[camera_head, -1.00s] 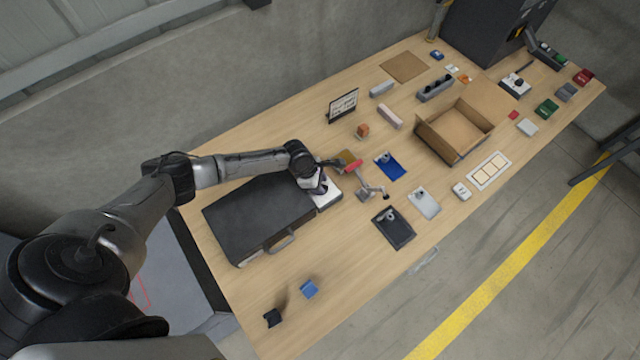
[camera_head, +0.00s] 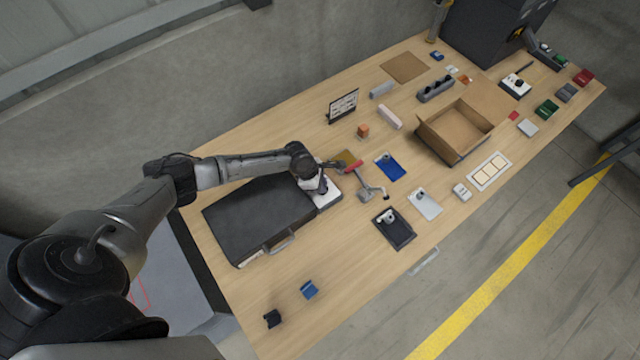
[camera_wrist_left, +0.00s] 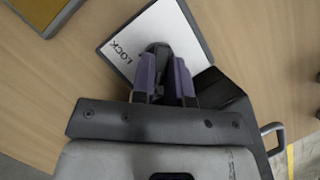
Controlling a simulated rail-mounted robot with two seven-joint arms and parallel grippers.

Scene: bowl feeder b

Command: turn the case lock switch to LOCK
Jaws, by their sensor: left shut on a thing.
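The case lock switch is a white box (camera_head: 330,198) at the right end of the black case (camera_head: 250,218). In the left wrist view its white top (camera_wrist_left: 190,30) shows the word LOCK to the left of a dark knob (camera_wrist_left: 158,48). My left gripper (camera_head: 320,187) is over the box, and in the left wrist view its purple fingers (camera_wrist_left: 165,75) are shut on the knob. The fingers hide much of the knob and any other marking, so I cannot tell its exact setting. My right gripper is not in view.
An open cardboard box (camera_head: 440,140) stands farther right. The front left of the table is mostly clear.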

